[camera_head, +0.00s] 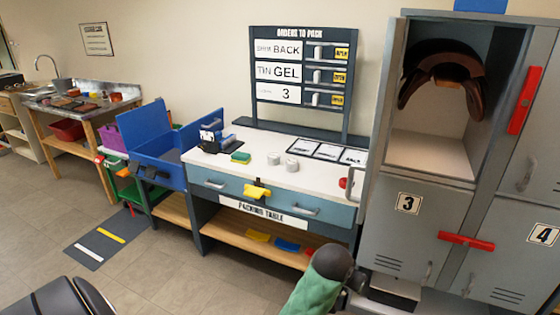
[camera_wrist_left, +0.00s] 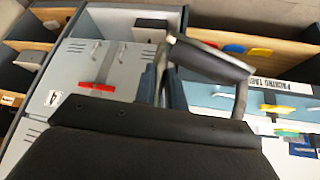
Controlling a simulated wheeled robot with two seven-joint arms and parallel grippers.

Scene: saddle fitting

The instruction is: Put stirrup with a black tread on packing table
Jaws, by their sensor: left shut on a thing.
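A stirrup (camera_wrist_left: 215,58) with a grey metal frame and a dark tread bar shows in the left wrist view. My left gripper (camera_wrist_left: 161,88) is shut on it at one side of its frame. The wrist view is upside down, with the lockers and packing table behind. The packing table (camera_head: 258,176) stands in the middle of the head view, with a white top, blue-grey drawers and a lower wooden shelf. The left gripper and stirrup cannot be made out in the head view. My right gripper is in neither view.
Tins (camera_head: 291,165), a green block (camera_head: 240,157) and three labelled sheets (camera_head: 328,151) lie on the tabletop, with bare white patches between. A blue bin (camera_head: 160,145) stands left. Grey lockers (camera_head: 420,220) stand right, one open with a saddle (camera_head: 441,70). A green dark-ended object (camera_head: 310,285) is in front.

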